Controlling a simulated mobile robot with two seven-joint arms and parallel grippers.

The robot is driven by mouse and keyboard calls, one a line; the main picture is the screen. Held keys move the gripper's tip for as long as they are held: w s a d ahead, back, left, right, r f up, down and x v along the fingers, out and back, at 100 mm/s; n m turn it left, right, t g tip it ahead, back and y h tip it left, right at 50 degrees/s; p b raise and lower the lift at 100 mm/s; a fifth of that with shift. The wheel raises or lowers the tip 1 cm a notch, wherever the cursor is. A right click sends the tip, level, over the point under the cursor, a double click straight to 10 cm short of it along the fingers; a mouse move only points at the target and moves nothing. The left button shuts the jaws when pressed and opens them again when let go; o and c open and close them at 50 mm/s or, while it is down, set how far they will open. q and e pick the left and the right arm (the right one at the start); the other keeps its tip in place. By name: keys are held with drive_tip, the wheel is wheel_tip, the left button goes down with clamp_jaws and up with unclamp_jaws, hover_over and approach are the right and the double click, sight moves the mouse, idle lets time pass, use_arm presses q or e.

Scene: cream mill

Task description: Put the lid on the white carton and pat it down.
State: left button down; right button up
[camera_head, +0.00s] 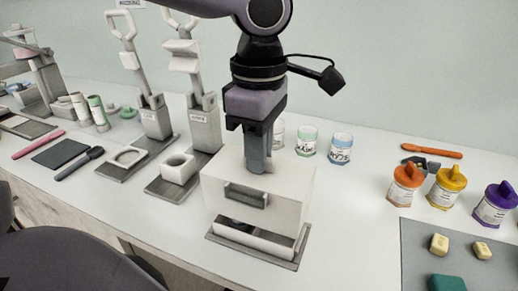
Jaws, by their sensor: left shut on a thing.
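A white, box-shaped lid (285,195) with a grey inset on its front face is near the middle of the head view. My left gripper (258,168) points straight down at its top and is shut on it; the fingertips hide the exact grip. Directly below is the low front wall of the white carton (245,238), on a grey base plate (285,264). A dark gap shows between the lid and this wall, so the lid is not flush at the front. The carton's back and most of its inside are hidden. My right gripper is not in view.
Two grey stands with upright handles (205,128) are to the left. Small jars (340,148) stand behind. Orange, yellow and purple-capped jars (446,188) and a grey mat (415,250) are at right. Clear tabletop lies right of the carton.

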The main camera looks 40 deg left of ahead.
sight(259, 176)
use_arm(q)
drive_tip(key=shift+f, duration=0.25)
idle(0.3)
drive_tip(key=shift+f+b, duration=1.2)
drive_tip(key=shift+b, duration=0.15)
drive_tip(key=shift+f+b, duration=0.25)
drive_tip(key=shift+b, duration=0.15)
idle(0.4)
drive_tip(key=shift+f+b, duration=0.25)
drive_tip(key=shift+b, duration=0.05)
drive_tip(key=shift+f+b, duration=0.35)
drive_tip(key=shift+b, duration=0.05)
idle(0.4)
unclamp_jaws()
idle(0.6)
